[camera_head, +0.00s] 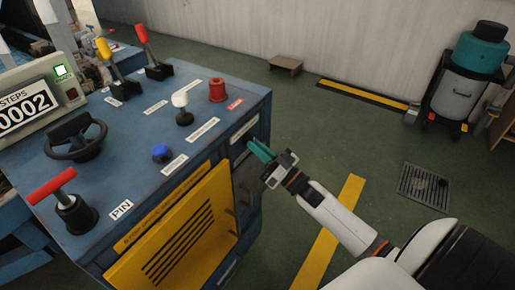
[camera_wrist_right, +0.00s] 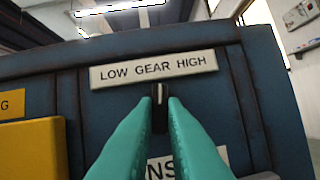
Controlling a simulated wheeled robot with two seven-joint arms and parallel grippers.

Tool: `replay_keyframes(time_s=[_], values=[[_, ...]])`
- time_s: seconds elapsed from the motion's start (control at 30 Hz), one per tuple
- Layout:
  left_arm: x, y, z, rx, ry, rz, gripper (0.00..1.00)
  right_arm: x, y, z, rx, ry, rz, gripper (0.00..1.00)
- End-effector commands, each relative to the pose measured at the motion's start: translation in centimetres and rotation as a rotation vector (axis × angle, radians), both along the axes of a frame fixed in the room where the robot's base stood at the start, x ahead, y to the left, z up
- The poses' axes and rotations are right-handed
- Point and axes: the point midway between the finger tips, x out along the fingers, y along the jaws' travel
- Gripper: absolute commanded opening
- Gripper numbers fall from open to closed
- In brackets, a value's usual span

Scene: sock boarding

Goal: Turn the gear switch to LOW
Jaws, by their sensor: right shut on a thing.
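The gear switch (camera_wrist_right: 160,105) is a small black knob with a pale pointer line on a dark blue panel. Its line points about straight up, at the word GEAR. The white label (camera_wrist_right: 154,69) above it reads LOW GEAR HIGH, with LOW at the left. My right gripper (camera_wrist_right: 160,108) has teal fingers, shut on the knob with one finger at each side. In the head view the right gripper (camera_head: 260,150) reaches the right end face of the blue console, and the knob is too small to make out there. My left gripper is not in view.
The blue console (camera_head: 215,140) has levers, a black handwheel (camera_head: 75,137), a red T-handle (camera_head: 62,195) and several knobs on top. A yellow vented panel (camera_head: 180,230) covers its front. Green floor lies open at the right, with a drain grate (camera_head: 424,187) and a wheeled bin (camera_head: 465,75).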

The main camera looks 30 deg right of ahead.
Motion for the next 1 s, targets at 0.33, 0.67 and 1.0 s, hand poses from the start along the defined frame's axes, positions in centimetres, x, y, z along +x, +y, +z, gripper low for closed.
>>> replay_keyframes(time_s=[0.33, 0.67, 1.0], values=[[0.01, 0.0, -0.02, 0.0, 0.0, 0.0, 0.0, 0.16, -0.41, -0.08, -0.307, -0.123, 0.0, 0.0], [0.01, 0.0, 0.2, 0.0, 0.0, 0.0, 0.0, 0.26, -0.65, 0.09, -0.588, -0.24, 0.001, 0.0], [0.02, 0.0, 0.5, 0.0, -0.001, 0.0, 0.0, 0.33, -0.81, 0.2, -0.795, -0.326, 0.0, 0.0]])
